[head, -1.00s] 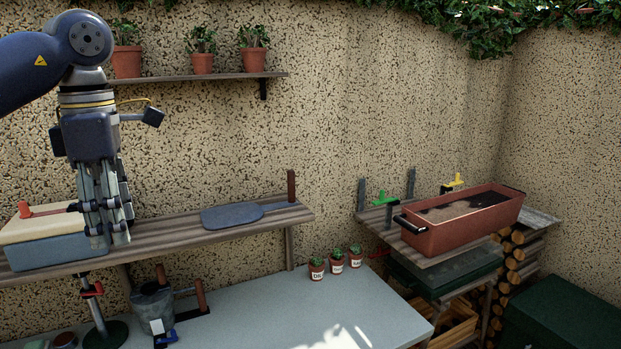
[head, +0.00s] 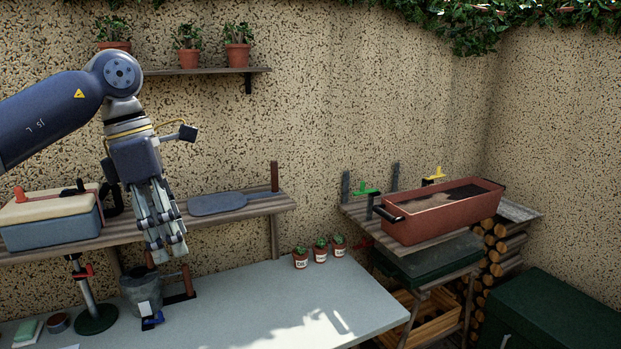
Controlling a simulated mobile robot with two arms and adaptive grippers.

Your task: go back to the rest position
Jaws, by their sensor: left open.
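My left gripper (head: 167,250) hangs fingers down in the left part of the head view, in front of the wooden wall shelf. Its jaws are open and nothing shows between them. The fingertips are above the grey worktop (head: 290,297), a little up and right of the metal bucket (head: 138,283). My right gripper is not in view.
A blue box with a cream lid (head: 52,231) and a grey flat tool (head: 225,203) lie on the wall shelf. A clamp stand (head: 86,290) stands on the worktop. Three small pots (head: 320,252) line its back edge. A terracotta trough (head: 440,217) sits at right.

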